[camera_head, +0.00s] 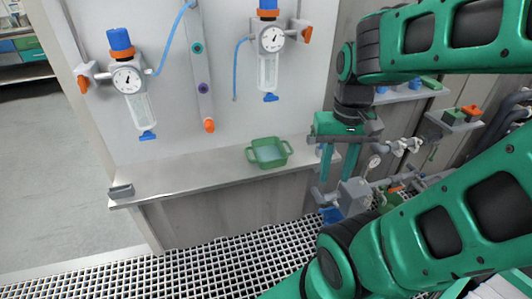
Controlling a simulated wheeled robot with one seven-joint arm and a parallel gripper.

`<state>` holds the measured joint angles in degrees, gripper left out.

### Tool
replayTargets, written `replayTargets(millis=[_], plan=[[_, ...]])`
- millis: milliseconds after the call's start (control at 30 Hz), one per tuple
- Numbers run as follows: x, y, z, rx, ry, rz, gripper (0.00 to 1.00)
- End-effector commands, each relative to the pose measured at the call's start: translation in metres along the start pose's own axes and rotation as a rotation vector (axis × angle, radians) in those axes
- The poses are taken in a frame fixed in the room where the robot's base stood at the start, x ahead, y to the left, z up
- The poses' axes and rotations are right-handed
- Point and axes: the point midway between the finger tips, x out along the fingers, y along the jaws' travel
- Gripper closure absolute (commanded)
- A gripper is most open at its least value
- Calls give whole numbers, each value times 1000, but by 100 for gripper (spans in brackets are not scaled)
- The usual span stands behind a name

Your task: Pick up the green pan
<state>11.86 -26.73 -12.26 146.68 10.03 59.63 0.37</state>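The green pan (281,161) sits on the narrow grey shelf (190,174) in the middle of the head view. It is a shallow square dish with a small handle on each side and looks empty. My gripper (337,178) hangs to the right of the pan with its two green fingers pointing down. The fingers are apart with a gap between them and nothing visible in it. The gripper is not touching the pan.
A small grey block (121,191) sits at the shelf's left end. Two gauge units with blue hoses, the left gauge (127,80) and the right gauge (272,39), hang on the panel above. Pipes and valves (400,147) crowd the right side. The shelf's left stretch is clear.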

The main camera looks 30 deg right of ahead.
Motion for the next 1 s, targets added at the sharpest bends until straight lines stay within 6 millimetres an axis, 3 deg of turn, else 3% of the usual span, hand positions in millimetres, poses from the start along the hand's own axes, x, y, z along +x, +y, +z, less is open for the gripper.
replayTargets(millis=[167, 267, 367, 433, 467, 800, 1000], plan=[[0, 0, 0, 0, 0, 0, 66], [-4, 5, 7, -4, 15, -6, 42], [-2, 3, -7, -15, 37, -2, 19], [3, -3, -26, -30, 65, 3, 2], [5, -6, -37, -40, 80, 5, 0], [53, -60, -182, -171, 315, -6, 0], [86, -97, -248, -233, 440, -37, 0]])
